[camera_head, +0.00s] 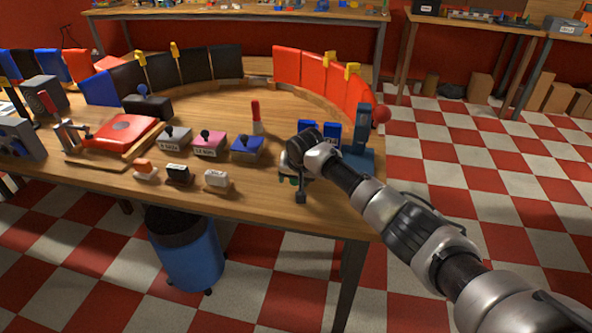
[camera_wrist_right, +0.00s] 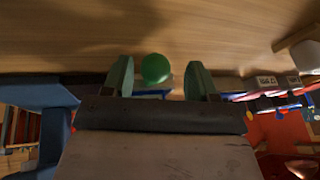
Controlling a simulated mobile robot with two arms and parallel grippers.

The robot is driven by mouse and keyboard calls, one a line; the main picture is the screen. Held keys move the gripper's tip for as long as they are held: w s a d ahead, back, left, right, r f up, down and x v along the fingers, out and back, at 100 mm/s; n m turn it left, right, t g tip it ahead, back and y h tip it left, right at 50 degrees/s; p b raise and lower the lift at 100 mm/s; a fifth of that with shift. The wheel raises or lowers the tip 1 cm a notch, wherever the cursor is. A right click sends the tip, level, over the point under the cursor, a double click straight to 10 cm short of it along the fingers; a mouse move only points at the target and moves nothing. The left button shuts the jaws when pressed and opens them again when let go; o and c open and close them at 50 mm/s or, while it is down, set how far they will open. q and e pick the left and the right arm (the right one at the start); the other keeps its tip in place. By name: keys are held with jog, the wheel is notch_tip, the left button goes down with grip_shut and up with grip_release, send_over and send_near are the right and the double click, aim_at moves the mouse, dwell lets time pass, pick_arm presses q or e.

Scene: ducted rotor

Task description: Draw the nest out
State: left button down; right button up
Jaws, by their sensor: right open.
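My right gripper (camera_head: 301,190) is over the front right part of the wooden table, its fingers pointing down and partly hidden by its own wrist. In the right wrist view the gripper (camera_wrist_right: 160,80) is open, with one greenish finger on each side of a round green knob (camera_wrist_right: 155,68). The knob lies between the fingers with a gap visible to at least the right one; contact is not clear. A bluish-white piece (camera_wrist_right: 153,93) shows just beyond the knob. I cannot make out which part is the nest; the arm hides that spot. My left gripper is not in view.
A blue upright press-like stand (camera_head: 361,140) is close right of my gripper. Two blue boxes (camera_head: 331,130) stand behind it. A white stamp-like block (camera_head: 216,180) is near the front edge.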

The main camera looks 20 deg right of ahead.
jog(key=v, duration=1)
